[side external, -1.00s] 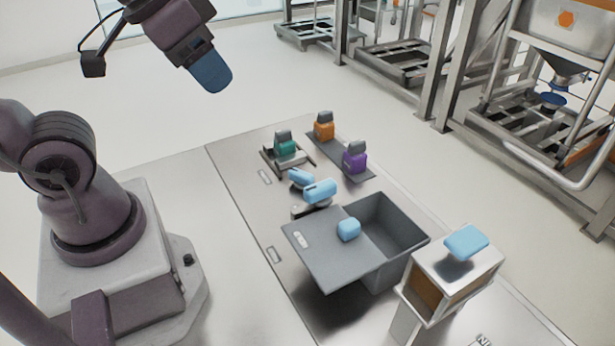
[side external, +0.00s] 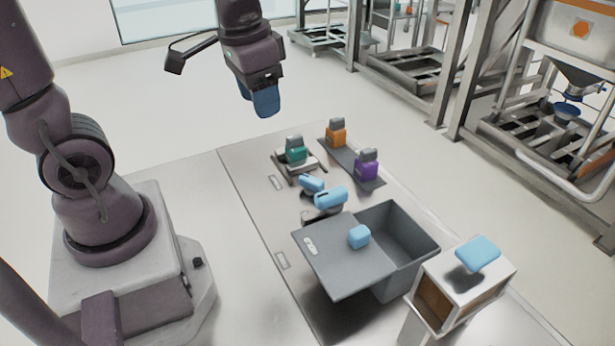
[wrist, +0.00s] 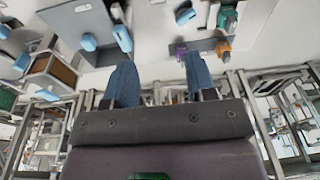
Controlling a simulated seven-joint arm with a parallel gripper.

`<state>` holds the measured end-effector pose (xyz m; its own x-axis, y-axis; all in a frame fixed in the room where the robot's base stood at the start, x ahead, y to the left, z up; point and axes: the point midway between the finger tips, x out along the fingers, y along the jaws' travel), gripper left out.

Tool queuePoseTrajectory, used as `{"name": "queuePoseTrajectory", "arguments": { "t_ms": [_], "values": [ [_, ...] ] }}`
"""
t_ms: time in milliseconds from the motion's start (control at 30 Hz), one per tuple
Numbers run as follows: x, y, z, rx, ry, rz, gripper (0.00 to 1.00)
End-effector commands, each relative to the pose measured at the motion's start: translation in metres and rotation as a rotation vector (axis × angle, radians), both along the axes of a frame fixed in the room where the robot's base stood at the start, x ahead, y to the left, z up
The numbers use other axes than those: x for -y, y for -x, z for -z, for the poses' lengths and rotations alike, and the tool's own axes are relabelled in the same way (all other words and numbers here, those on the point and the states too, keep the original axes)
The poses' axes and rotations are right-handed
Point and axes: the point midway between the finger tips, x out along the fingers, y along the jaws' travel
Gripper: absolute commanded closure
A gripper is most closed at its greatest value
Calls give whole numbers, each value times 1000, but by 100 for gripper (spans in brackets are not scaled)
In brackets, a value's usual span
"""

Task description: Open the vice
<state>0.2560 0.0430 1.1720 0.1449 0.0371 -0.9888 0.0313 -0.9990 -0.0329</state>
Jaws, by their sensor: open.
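My gripper (side external: 265,104) hangs in the air above the far end of the metal table, above the fixtures. In the wrist view my gripper (wrist: 160,82) shows two blue fingers apart with nothing between them. A metal device with two blue handles (side external: 330,197) lies on the table left of the grey bin. Behind it a green block with a grey top (side external: 296,152) sits in a low metal fixture (side external: 312,166). I cannot tell for sure which of these two is the vice. The blue handles (wrist: 122,38) and the green block (wrist: 228,18) also show in the wrist view.
Orange (side external: 336,135) and purple (side external: 367,167) blocks stand on a dark strip. The grey bin (side external: 405,235) has a flat lid (side external: 335,262) with a blue knob (side external: 359,237). A white box (side external: 440,270) with a blue handle (side external: 478,253) stands front right. Metal frames stand behind.

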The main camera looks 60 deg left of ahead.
Motion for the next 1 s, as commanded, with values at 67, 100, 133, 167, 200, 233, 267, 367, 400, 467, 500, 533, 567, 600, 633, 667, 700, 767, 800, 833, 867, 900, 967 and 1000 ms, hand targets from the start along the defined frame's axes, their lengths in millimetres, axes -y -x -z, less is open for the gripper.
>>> {"name": "queuePoseTrajectory", "arguments": {
  "t_ms": [67, 100, 133, 167, 200, 233, 267, 367, 400, 467, 500, 533, 567, 600, 633, 667, 700, 767, 800, 833, 867, 900, 967, 1000],
  "values": [
    [-13, -18, 21, -70, 1, 56, 49],
    [-20, -26, 31, -97, 2, 94, 49],
    [-24, -33, 39, -116, 4, 128, 49],
    [-29, -39, 48, -133, 7, 163, 49],
    [-36, -47, 60, -156, 11, 212, 49],
    [-40, -52, 69, -171, 15, 251, 49],
    [-45, -58, 77, -181, 19, 292, 49],
    [-58, -74, 106, -212, 32, 438, 49],
    [-63, -80, 117, -216, 35, 502, 49],
    [-70, -89, 131, -218, 38, 607, 49],
    [-74, -96, 139, -214, 34, 678, 49],
    [-75, -100, 142, -207, 28, 730, 49],
    [-77, -105, 143, -199, 20, 777, 49],
    [-78, -111, 143, -187, 7, 837, 49],
    [-79, -115, 141, -175, -7, 878, 49],
    [-80, -118, 138, -165, -18, 916, 49],
    [-81, -121, 137, -157, -30, 958, 49],
    [-81, -122, 137, -153, -39, 1010, 49],
    [-81, -122, 137, -152, -42, 1037, 49],
    [-81, -122, 137, -151, -43, 1052, 49],
    [-81, -122, 138, -151, -43, 1062, 49],
    [-81, -122, 140, -152, -44, 1071, 49],
    [-81, -121, 146, -152, -43, 1075, 49],
    [-81, -121, 150, -153, -43, 1075, 49]
  ]
}}
